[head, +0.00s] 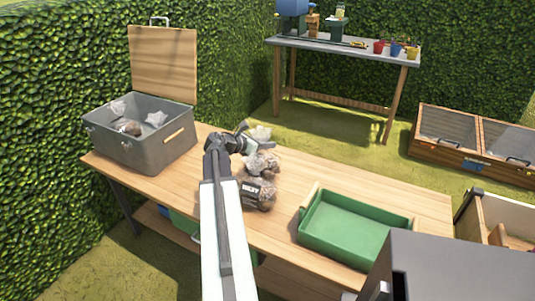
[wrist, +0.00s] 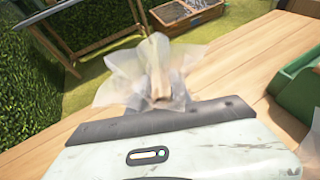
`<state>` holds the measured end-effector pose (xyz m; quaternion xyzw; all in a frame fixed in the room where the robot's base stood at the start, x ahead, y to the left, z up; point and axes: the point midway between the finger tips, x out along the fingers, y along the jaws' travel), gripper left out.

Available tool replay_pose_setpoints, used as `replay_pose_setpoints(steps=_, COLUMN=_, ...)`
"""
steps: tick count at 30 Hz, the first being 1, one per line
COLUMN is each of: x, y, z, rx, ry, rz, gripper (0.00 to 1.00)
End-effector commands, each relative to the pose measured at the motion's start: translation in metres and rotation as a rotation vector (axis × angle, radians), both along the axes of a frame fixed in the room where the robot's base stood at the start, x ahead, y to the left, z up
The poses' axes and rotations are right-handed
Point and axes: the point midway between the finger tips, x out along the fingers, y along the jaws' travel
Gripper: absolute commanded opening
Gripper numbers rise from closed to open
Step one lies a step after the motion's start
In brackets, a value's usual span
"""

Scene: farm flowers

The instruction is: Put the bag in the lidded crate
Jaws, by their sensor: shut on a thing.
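My gripper (head: 246,139) is shut on a clear crinkled bag (head: 262,133) above the wooden table. In the wrist view the bag's clear film (wrist: 120,82) spreads above the jaws, around something tan. The lidded crate (head: 150,151) is a grey box at the table's left end, with its wooden lid (head: 163,63) standing open at the back. Several clear bags (head: 130,127) lie inside it. My gripper is to the right of the crate. More bags with brown contents (head: 258,194) sit on the table just right of my arm, partly hidden by it.
A green tray (head: 350,228) stands on the wooden table (head: 290,178) to the right. Bare tabletop lies between the bags and the tray. A hedge (head: 50,60) rises behind the crate. A workbench with small pots (head: 379,47) stands farther back.

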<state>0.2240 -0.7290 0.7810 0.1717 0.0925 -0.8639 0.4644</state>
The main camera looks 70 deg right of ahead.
Motion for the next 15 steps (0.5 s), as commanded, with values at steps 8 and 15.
replay_pose_setpoints(steps=8, x=-0.0006, y=-0.0003, z=-0.0198, rx=-0.001, ry=0.001, rz=-0.001, gripper=0.0)
replay_pose_setpoints(steps=15, x=-0.0007, y=-0.0002, z=-0.0245, rx=0.0, ry=0.0, rz=-0.001, gripper=0.28)
